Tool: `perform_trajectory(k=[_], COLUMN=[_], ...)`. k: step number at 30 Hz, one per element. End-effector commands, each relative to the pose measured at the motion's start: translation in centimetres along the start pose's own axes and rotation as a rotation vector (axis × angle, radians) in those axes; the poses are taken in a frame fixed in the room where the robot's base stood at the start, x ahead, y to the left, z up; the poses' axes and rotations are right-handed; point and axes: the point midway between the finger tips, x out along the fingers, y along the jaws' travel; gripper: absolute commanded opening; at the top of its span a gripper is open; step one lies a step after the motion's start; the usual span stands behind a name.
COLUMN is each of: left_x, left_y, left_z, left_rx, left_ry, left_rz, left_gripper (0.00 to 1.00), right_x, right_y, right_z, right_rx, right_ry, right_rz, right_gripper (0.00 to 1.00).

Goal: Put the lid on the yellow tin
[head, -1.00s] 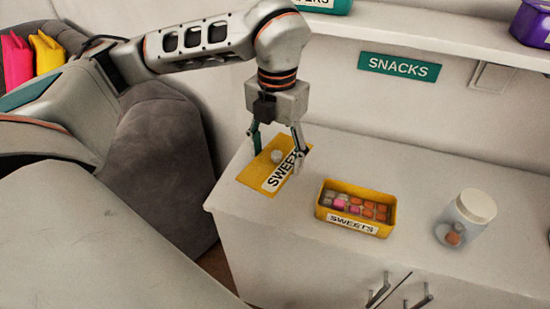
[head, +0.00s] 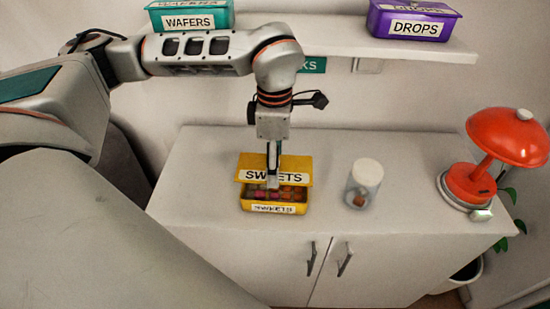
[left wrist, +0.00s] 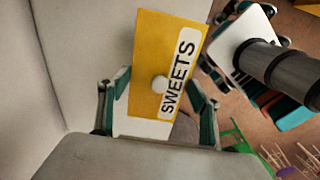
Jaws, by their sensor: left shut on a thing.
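The yellow tin (head: 246,206) stands open on the white cabinet, with a SWEETS label on its front and pink and orange sweets showing inside. The flat yellow lid (head: 303,166), with its own SWEETS label, is above and slightly behind the tin, apart from its front rim. My left gripper (head: 273,183) is shut on the lid, its fingers at opposite edges. In the left wrist view the lid (left wrist: 152,50) shows its pale round knob (left wrist: 160,84) between the fingers (left wrist: 160,96). The lid's underside is hidden. My right gripper is not in view.
A glass jar with a white cap (head: 365,183) stands to the right of the tin. A red lamp (head: 490,160) is farther right on the cabinet top (head: 420,190). A shelf above holds a teal WAFERS tin (head: 190,17) and a purple DROPS tin (head: 412,20).

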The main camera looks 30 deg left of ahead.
Motion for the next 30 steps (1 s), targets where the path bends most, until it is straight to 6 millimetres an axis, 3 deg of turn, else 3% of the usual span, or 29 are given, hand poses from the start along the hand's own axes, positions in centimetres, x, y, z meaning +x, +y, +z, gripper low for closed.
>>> perform_trajectory(k=[11, 19, 30], left_x=[3.2, 5.4, 5.9], left_y=[0.0, 0.0, 0.0], left_z=[0.0, 0.0, 0.0], left_rx=[-0.002, -0.001, -0.002], left_ry=[0.0, -0.001, -0.001], left_rz=[0.0, 0.0, 0.001], left_gripper=[0.42, 0.42, 0.42], right_x=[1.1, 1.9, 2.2], right_y=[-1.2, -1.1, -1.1], right_z=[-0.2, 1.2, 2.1], right_rx=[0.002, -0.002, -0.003], right_ry=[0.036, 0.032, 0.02], right_rz=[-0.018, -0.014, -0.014], right_gripper=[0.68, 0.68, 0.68])
